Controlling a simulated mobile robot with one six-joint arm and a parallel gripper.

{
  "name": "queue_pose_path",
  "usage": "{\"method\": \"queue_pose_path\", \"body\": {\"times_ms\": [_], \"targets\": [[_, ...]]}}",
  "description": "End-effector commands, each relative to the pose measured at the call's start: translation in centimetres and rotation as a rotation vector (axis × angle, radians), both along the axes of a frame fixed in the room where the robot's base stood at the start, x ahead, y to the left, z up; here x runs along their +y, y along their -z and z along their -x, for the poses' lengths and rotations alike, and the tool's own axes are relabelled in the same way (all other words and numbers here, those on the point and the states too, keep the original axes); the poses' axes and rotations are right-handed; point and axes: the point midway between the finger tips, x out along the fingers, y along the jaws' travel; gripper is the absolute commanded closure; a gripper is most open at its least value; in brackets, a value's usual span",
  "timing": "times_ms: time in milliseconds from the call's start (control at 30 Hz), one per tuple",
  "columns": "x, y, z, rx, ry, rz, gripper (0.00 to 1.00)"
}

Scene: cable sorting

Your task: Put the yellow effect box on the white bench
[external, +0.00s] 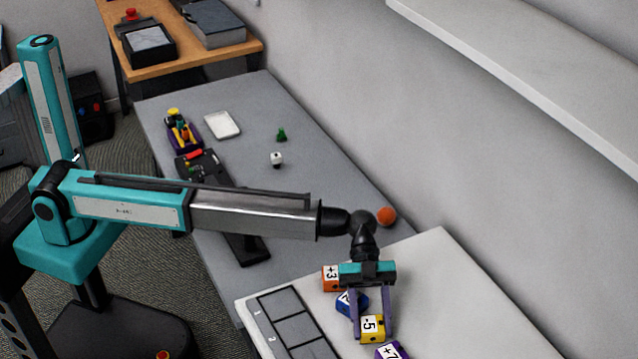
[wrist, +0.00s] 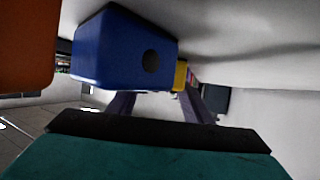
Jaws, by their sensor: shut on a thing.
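The yellow effect box (external: 371,327), labelled "-5", is between the two fingers of my gripper (external: 373,330) in the external view. My gripper is shut on it. The box is over or on the white bench (external: 450,290); I cannot tell whether it touches the surface. In the wrist view, only a small part of the yellow box (wrist: 181,75) shows behind a large blue box (wrist: 125,50), near my fingers (wrist: 160,105).
A blue box (external: 348,304), an orange box (external: 330,278) and a purple box (external: 390,352) are close around my gripper. A grey tray with numbered compartments (external: 292,325) lies left. The bench's right side is clear. An orange ball (external: 386,216) is on the grey table (external: 330,190) behind.

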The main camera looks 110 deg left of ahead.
Motion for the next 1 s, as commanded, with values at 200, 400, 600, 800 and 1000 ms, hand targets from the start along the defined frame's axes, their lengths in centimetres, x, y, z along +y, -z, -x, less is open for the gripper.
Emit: {"method": "queue_pose_path", "body": {"times_ms": [200,400,600,800,1000], "targets": [[0.0,0.2,0.0,0.000,0.000,0.000,0.45],[0.0,0.2,0.0,0.000,0.000,0.000,0.36],[0.0,0.1,0.0,0.000,0.000,0.000,0.36],[0.4,-0.2,0.2,0.000,-0.001,0.000,0.36],[2.5,-1.0,1.1,-0.001,-0.002,0.000,0.36]]}}
